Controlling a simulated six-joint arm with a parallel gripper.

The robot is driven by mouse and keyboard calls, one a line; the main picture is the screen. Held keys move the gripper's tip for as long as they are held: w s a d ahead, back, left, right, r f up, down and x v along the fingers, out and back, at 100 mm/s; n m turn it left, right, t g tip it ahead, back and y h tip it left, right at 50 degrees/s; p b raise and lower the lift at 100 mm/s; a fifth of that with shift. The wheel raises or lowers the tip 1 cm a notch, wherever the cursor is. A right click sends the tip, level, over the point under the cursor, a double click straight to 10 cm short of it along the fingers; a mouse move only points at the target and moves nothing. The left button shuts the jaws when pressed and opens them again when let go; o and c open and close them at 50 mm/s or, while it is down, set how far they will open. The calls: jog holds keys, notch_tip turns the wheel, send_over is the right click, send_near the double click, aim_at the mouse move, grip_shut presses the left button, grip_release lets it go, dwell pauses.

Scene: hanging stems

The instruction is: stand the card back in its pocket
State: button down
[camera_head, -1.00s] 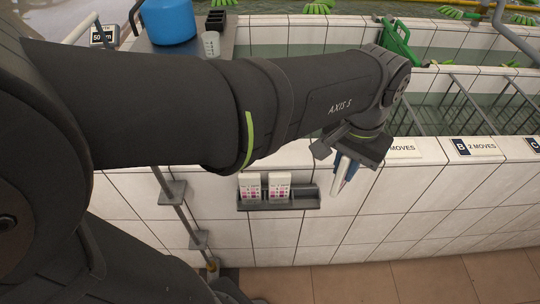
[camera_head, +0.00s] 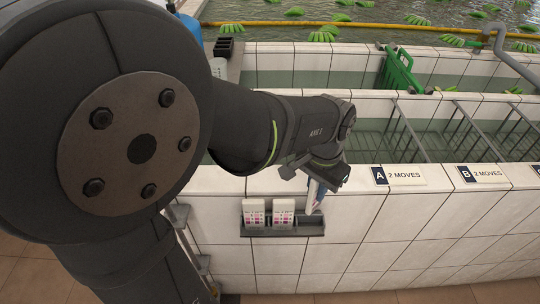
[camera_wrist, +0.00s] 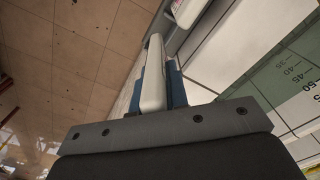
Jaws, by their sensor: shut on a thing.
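The card (camera_head: 312,197) is a thin white slab, held tilted in my gripper (camera_head: 317,190). In the wrist view the card (camera_wrist: 153,75) stands edge-on between the two blue fingers (camera_wrist: 155,95). The dark grey pocket rack (camera_head: 283,232) is fixed to the white tiled wall. Two printed white cards stand in it, a left one (camera_head: 254,212) and a middle one (camera_head: 284,212). The right-hand pocket (camera_head: 313,225) looks empty. The held card's lower end is close over that pocket; I cannot tell whether it touches the rack.
The tiled wall top carries signs A (camera_head: 400,175) and B (camera_head: 480,174). Behind it are water basins with metal rails and a green crate (camera_head: 400,70). A grey post (camera_head: 183,222) stands left of the rack. The wall right of the rack is clear.

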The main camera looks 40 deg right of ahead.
aim_at(314, 202)
jog(key=shift+f, duration=1.95)
jog(key=shift+f, duration=0.15)
jog(key=shift+f, duration=0.5)
jog(key=c, duration=1.4)
grip_release()
jog(key=shift+r, duration=0.15)
notch_tip(314, 202, up, 13)
